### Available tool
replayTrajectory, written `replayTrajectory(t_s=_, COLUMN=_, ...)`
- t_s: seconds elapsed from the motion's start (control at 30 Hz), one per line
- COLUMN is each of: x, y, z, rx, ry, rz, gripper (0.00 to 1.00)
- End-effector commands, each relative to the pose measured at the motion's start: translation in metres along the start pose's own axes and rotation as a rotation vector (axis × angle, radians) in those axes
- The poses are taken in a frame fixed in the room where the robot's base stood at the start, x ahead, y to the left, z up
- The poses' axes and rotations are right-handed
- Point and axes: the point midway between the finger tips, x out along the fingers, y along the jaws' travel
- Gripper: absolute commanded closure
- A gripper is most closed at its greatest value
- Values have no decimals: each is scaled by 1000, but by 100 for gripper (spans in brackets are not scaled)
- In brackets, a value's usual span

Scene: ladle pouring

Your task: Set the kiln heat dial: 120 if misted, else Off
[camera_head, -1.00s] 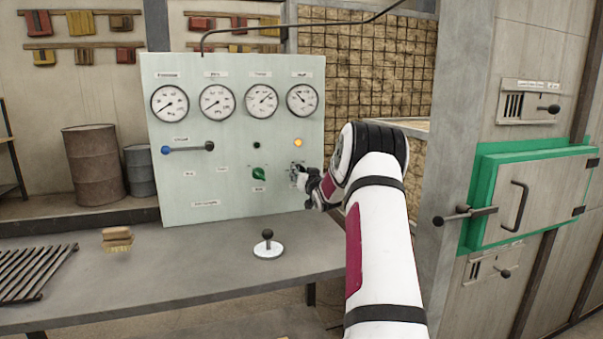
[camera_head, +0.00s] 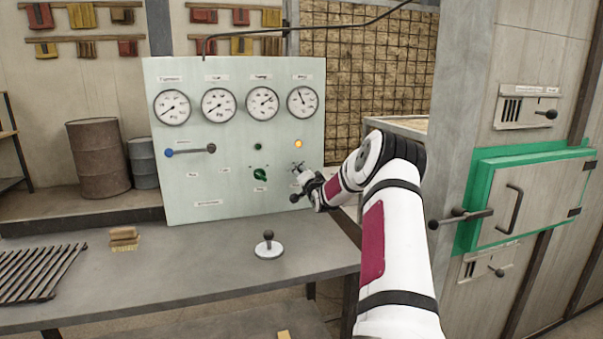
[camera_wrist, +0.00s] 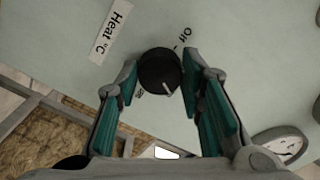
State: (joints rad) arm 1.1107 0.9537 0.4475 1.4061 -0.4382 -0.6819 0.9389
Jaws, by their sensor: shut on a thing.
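The heat dial is a round black knob (camera_wrist: 157,68) with a white pointer mark, seen in the wrist view on the pale panel. A "Heat °C" label (camera_wrist: 112,30) and an "Off" label (camera_wrist: 183,34) are beside it. The pointer faces the lower right of the wrist picture, away from "Off". Other scale marks are partly hidden. My gripper (camera_wrist: 160,62) is shut on the knob, one teal-padded finger on each side. In the head view my gripper (camera_head: 300,183) is at the panel's lower right and hides much of the dial. I see no clear sign of misting.
A white-based knob (camera_head: 268,246) stands on the bench (camera_head: 180,280). The kiln door (camera_head: 530,195) is at right.

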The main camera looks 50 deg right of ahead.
Motion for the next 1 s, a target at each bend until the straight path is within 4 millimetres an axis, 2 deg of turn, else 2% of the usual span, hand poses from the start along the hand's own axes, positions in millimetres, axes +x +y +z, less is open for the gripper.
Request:
replayTrajectory(t_s=0.3, x=0, y=-1, z=0, rx=77, ry=1, rz=-2, gripper=93)
replayTrajectory(t_s=0.73, x=0, y=-1, z=0, rx=83, ry=1, rz=-2, gripper=93)
replayTrajectory(t_s=0.77, x=0, y=-1, z=0, rx=83, ry=1, rz=-2, gripper=59)
replayTrajectory(t_s=0.8, x=0, y=-1, z=0, rx=83, ry=1, rz=-2, gripper=50)
replayTrajectory(t_s=0.83, x=0, y=-1, z=0, rx=82, ry=1, rz=-2, gripper=45)
replayTrajectory(t_s=1.0, x=0, y=-1, z=0, rx=82, ry=1, rz=-1, gripper=45)
